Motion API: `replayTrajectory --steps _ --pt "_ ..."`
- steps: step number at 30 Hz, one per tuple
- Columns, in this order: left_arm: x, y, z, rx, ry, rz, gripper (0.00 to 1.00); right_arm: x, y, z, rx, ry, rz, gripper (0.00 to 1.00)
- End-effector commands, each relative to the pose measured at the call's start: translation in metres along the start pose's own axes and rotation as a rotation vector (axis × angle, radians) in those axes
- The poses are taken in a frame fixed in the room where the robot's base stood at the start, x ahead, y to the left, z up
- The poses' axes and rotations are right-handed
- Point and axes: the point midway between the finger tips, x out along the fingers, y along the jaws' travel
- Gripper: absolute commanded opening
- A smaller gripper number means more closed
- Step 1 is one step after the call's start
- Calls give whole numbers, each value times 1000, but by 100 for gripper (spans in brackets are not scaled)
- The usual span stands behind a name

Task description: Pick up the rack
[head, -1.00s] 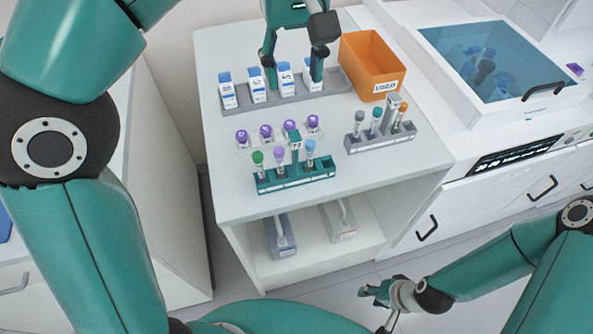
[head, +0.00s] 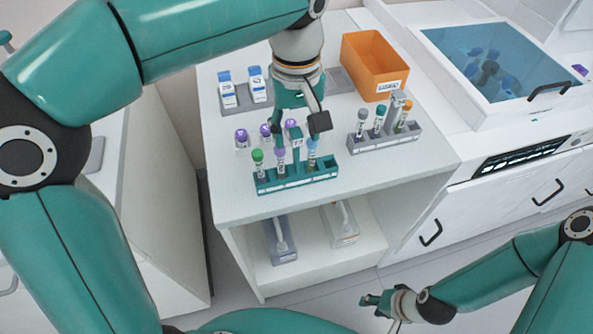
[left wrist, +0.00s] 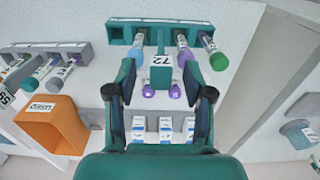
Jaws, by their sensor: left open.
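A teal rack (head: 297,180) stands upright on the white table, holding tubes with green, purple and blue caps and a central handle with a numbered tag (left wrist: 159,60). It also shows at the top of the left wrist view (left wrist: 120,30). My left gripper (head: 298,136) is open above the rack, fingers pointing down on either side of the handle region; it also shows in the left wrist view (left wrist: 160,92). I cannot tell whether the fingers touch anything. A grey rack (head: 385,141) with tubes stands to the right. My right gripper (head: 372,300) is low at the front, away from the table.
Purple-capped tubes (head: 242,138) stand just behind the teal rack, close to the left gripper. White labelled bottles (head: 227,92) stand in a grey tray behind, with an orange bin (head: 373,66) beside it. The table's front edge is clear.

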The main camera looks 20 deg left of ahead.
Motion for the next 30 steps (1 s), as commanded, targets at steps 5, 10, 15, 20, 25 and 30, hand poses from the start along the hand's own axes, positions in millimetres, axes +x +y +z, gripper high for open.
replayTrajectory --steps 5,10,15,20,25,30 --pt "10 0 0 -1 0 1 52 1 0 0 0 0 0 40" --pt "9 0 0 -1 1 1 52 1 0 0 0 0 0 40" --pt "9 0 0 0 1 1 24 1 0 0 0 0 0 40" --pt "9 0 0 0 1 1 0 1 0 0 0 0 0 40" --pt "9 0 0 0 1 2 0 1 0 0 0 0 0 40" --pt "9 0 0 0 1 2 0 1 0 0 0 0 0 40"
